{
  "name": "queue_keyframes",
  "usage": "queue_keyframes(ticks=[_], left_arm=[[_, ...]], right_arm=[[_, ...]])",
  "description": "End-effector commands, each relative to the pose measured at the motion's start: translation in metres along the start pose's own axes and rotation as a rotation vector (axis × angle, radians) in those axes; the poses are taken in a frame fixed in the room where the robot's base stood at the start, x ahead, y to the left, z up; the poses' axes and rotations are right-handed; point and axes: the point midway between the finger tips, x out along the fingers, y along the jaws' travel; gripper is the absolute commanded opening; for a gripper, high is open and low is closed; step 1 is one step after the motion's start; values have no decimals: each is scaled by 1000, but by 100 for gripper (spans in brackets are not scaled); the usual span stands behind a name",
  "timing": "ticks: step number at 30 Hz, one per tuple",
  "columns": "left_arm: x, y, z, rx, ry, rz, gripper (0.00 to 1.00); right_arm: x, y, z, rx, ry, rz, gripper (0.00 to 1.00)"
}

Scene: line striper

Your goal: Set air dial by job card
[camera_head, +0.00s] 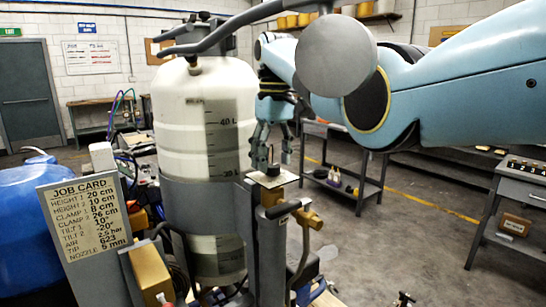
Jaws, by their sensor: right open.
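The job card (88,222) stands at the lower left and lists heights, clamps, tilts, air, tip and nozzle. A dark knob (272,170), which looks like the air dial, sits on a pale square plate (288,179) above brass fittings. The dial's markings and setting cannot be read. My right gripper (271,160) points down, its fingers spread just above and around the knob. I cannot tell whether they touch it. My left gripper is not in view.
A white tank (182,125) with a litre scale stands left of the plate, under a grey handlebar (235,22). A blue drum (30,235) is at the far left. A shelf cart (345,165) and a bench (515,200) stand at the right, with open floor between.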

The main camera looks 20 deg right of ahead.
Motion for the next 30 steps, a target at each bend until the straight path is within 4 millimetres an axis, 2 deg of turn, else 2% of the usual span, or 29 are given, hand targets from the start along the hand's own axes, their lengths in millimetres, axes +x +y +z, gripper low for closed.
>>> queue_keyframes(ticks=[4,12,25,30], left_arm=[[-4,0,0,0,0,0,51],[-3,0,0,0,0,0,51],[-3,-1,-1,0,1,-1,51],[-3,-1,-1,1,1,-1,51]], right_arm=[[11,0,0,0,-2,-1,55],[13,0,0,0,0,0,55],[13,0,0,0,0,0,0],[13,0,0,70,2,0,0]])
